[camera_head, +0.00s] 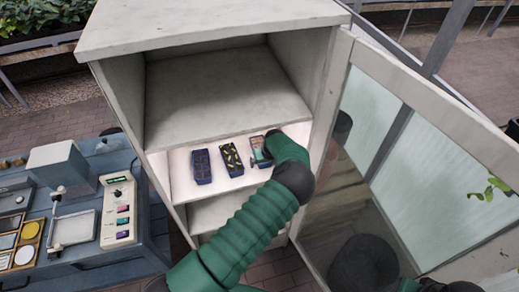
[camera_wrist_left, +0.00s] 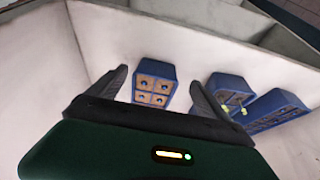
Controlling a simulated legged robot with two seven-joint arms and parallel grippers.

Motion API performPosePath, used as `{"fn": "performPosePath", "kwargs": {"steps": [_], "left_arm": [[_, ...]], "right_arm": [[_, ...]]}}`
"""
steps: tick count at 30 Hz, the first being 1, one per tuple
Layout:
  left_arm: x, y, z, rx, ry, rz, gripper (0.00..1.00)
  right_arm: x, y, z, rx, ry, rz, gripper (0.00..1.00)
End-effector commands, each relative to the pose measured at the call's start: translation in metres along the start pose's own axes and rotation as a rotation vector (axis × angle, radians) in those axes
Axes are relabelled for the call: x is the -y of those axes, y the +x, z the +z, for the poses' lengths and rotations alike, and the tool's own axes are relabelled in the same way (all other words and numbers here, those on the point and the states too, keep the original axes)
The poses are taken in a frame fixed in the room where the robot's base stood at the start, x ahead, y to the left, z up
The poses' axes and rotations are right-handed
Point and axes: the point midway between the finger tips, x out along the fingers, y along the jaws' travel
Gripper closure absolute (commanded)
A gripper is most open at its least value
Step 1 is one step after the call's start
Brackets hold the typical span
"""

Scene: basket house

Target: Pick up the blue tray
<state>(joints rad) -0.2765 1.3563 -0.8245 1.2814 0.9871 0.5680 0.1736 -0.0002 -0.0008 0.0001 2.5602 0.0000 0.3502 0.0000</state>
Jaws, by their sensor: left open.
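Three blue trays stand in a row on a lit shelf of the white cabinet. The right tray (camera_head: 257,147) is partly covered by my left gripper (camera_head: 265,148). The middle tray (camera_head: 231,159) holds yellow and dark items, and the left tray (camera_head: 202,166) looks dark inside. In the left wrist view, a blue tray with brown compartments (camera_wrist_left: 155,83) shows between the two open fingers of my left gripper (camera_wrist_left: 160,88), which does not grip it. How far the fingertips are from it is hard to tell. My right gripper is out of view.
The cabinet (camera_head: 220,30) has side walls and an empty upper compartment close around my left arm. Its glass door (camera_head: 400,150) stands open at the right. A blue workbench (camera_head: 110,255) with devices and small trays is at the left.

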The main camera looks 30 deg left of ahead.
Motion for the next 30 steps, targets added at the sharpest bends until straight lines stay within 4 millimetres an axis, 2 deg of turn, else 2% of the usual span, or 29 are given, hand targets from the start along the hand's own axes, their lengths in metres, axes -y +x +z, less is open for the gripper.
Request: {"fn": "performPosePath", "kwargs": {"steps": [3,9,25,26,30], "left_arm": [[0.0005,0.0105,0.0001,0.000,0.001,-0.001,0.11],[0.0010,0.0106,0.0015,0.000,-0.001,0.002,0.11],[0.0000,0.0115,0.0017,0.001,0.001,0.001,0.80],[-0.0001,0.0116,0.0019,0.002,0.001,0.001,0.83],[-0.0003,0.0116,0.0023,0.002,0.001,0.002,0.83]], "right_arm": [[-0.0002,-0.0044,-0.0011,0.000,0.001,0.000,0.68],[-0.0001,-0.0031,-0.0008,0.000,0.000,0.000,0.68],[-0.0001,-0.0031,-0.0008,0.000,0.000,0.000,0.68],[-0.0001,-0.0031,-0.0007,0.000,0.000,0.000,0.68],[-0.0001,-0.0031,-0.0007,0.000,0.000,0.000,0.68]]}}
